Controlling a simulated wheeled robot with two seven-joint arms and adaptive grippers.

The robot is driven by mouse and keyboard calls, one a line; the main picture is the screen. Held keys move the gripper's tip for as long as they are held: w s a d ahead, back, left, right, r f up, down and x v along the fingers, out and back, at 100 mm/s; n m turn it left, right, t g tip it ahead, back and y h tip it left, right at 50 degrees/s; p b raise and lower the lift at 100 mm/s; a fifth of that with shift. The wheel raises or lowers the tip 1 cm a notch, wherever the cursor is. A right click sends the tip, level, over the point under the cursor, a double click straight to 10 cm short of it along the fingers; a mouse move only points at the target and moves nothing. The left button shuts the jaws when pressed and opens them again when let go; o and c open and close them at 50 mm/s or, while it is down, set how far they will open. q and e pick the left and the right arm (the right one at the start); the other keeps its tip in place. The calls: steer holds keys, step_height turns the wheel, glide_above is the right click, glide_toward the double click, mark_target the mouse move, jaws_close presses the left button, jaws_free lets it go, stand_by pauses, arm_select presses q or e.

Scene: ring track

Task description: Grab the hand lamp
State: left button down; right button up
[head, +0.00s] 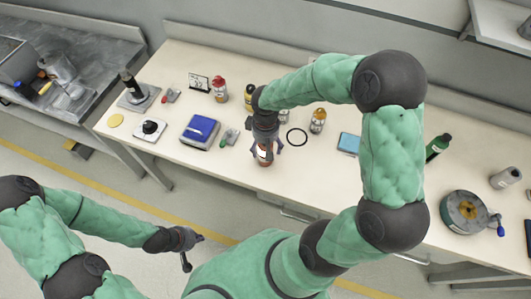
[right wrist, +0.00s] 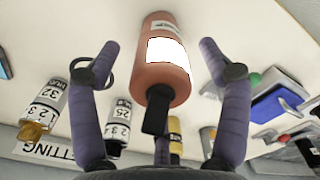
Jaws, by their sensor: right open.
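A green and black cylindrical thing (head: 438,146) lies toward the back right of the bench; it may be the hand lamp, but I cannot tell for sure. My right gripper (head: 265,149) is over the middle of the bench, far to its left. The right gripper is open, with its fingers apart on both sides of a reddish bottle (right wrist: 168,62) with a white label and black tip. The bottle is partly hidden by the gripper in the head view (head: 264,158). My left gripper (head: 194,252) is open and empty, in front of the bench.
The pale bench (head: 330,180) carries a blue-topped scale (head: 200,130), several small bottles, a black ring (head: 297,137), a blue box (head: 348,143) and a round grey device (head: 464,212) with a blue-knobbed handle. Bare bench top shows right of the bottle.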

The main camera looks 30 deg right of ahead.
jaws_close()
steer(key=shift+r, duration=0.2)
